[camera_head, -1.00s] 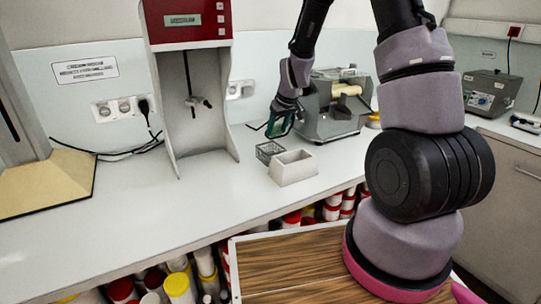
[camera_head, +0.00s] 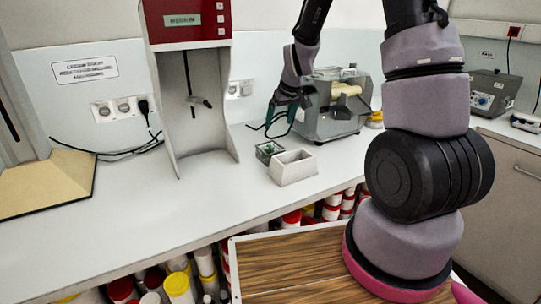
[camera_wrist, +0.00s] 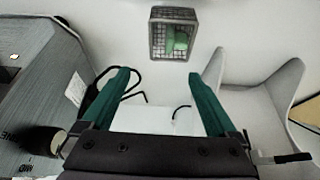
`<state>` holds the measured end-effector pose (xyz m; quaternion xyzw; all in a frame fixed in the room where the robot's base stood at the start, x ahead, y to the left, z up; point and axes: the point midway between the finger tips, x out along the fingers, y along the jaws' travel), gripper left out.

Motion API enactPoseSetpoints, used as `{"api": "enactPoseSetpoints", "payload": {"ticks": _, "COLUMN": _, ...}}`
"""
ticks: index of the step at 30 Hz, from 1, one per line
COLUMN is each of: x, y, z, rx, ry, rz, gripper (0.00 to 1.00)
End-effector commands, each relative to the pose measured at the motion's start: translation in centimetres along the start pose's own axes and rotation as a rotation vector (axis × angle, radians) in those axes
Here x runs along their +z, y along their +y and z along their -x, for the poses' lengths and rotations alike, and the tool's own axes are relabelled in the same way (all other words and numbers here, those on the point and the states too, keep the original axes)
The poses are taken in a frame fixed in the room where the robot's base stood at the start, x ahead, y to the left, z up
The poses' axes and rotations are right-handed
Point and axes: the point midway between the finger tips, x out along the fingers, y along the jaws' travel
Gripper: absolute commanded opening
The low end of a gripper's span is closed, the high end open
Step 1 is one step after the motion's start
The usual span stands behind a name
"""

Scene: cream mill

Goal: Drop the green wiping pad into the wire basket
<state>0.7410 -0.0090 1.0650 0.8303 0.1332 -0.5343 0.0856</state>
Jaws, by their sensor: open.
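The green wiping pad (camera_wrist: 177,43) lies inside the wire basket (camera_wrist: 173,14) in the wrist view. In the head view the basket (camera_head: 264,159) stands on the white counter, and a bit of the pad's green (camera_head: 268,148) shows in it. My gripper (camera_head: 281,121) is above and behind the basket in the head view. In the wrist view its two green fingers (camera_wrist: 170,70) are spread wide with nothing between them, apart from the basket and pad.
A white open box (camera_head: 293,168) stands right beside the basket. A grey machine (camera_head: 335,120) is close to the right of my gripper. A red-topped stand (camera_head: 187,95) is to the left. The counter's left part (camera_head: 130,215) is clear.

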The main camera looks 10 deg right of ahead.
Motion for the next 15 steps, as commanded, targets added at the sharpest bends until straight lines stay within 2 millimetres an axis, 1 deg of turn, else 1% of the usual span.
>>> {"api": "enactPoseSetpoints", "payload": {"ticks": 1, "x": -0.1, "y": -0.1, "z": 1.2, "rx": 0.0, "ry": 0.004, "rz": 0.001, "gripper": 0.94}}
{"api": "enactPoseSetpoints", "payload": {"ticks": 6, "x": -0.1, "y": 0.0, "z": 4.3, "rx": 0.0, "ry": 0.003, "rz": 0.0, "gripper": 0.94}}
{"api": "enactPoseSetpoints", "payload": {"ticks": 10, "x": 0.0, "y": 0.0, "z": 5.8, "rx": 0.0, "ry": 0.001, "rz": 0.0, "gripper": 0.94}}
{"api": "enactPoseSetpoints", "payload": {"ticks": 15, "x": 0.1, "y": 0.0, "z": 6.6, "rx": 0.0, "ry": -0.001, "rz": 0.0, "gripper": 0.94}}
